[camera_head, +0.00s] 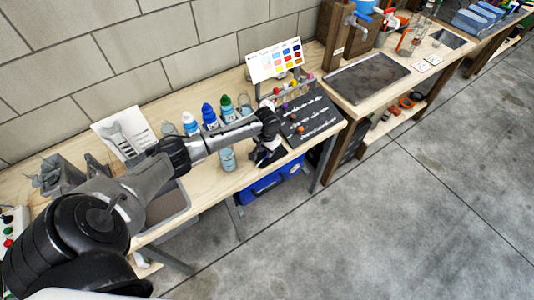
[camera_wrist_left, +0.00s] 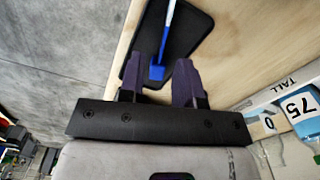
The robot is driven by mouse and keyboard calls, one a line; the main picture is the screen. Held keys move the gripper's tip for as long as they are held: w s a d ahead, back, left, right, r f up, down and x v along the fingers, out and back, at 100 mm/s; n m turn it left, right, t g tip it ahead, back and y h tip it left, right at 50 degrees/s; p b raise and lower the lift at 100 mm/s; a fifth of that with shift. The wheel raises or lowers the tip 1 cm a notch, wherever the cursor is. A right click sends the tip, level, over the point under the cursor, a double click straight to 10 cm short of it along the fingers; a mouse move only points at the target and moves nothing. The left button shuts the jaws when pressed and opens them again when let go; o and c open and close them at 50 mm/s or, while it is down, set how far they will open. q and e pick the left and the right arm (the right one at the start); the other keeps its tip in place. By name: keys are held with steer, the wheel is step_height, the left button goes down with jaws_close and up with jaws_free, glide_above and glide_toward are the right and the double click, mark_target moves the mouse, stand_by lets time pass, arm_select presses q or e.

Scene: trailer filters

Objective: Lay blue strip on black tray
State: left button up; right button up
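The blue strip (camera_wrist_left: 163,45) is long and thin with a wider blue end, and shows in the left wrist view. It appears to lie on the black tray (camera_wrist_left: 194,35), which has rounded corners and rests on the light wooden bench. My left gripper (camera_wrist_left: 158,62) is over the tray with its two dark fingers apart, one on each side of the strip's wide end, with a gap on both sides. In the head view the left gripper (camera_head: 264,153) is low at the bench's front edge and hides most of the tray. The strip cannot be made out there. My right gripper is out of view.
Bottles with blue and green caps (camera_head: 209,116) stand behind my left arm. A dark board with test pieces (camera_head: 308,117) lies right of the gripper, with a colour chart (camera_head: 276,61) behind. A clear jar (camera_head: 227,160) stands close left of the gripper.

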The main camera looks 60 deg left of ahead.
arm_select(q)
step_height(320, 180, up, 10)
steer(key=p, duration=0.1)
steer(key=shift+a, duration=0.2)
stand_by(0.7)
